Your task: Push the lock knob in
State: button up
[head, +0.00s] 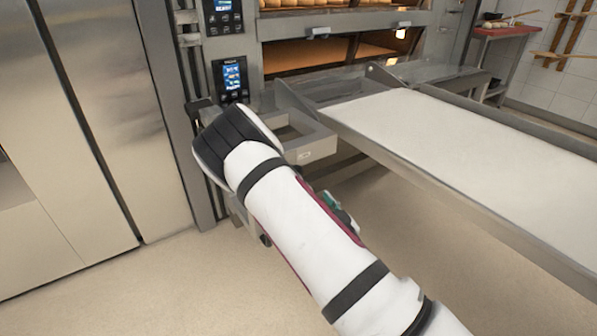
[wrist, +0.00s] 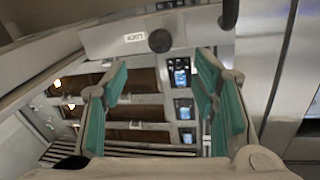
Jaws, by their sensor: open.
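The lock knob (wrist: 160,40) is a round black knob on a grey metal plate (wrist: 105,40), right of a white LOCK label (wrist: 134,37) in the wrist view. My gripper (wrist: 162,72) is open, with green-padded fingers apart and nothing between them. In the picture, the knob lies just above the gap between the fingertips; contact is not visible. In the head view, my white arm hides most of the gripper, and I cannot make out the knob. A grey metal bracket (head: 318,151) with a small pale label shows beyond the arm.
The loader's pale flat bed (head: 450,135) extends to the right. The deck oven (head: 330,55) stands behind, with control screens (head: 231,80) on its left post. Steel doors (head: 75,110) stand at left. The floor (head: 120,285) at front left is clear.

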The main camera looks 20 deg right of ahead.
jog(key=w, duration=0.4)
jog(key=w+a+b, duration=0.1)
jog(key=w, duration=0.3)
jog(key=w+b, duration=0.1)
jog(key=w, duration=0.2)
jog(key=shift+w+a, duration=0.25)
jog(key=shift+w, duration=0.15)
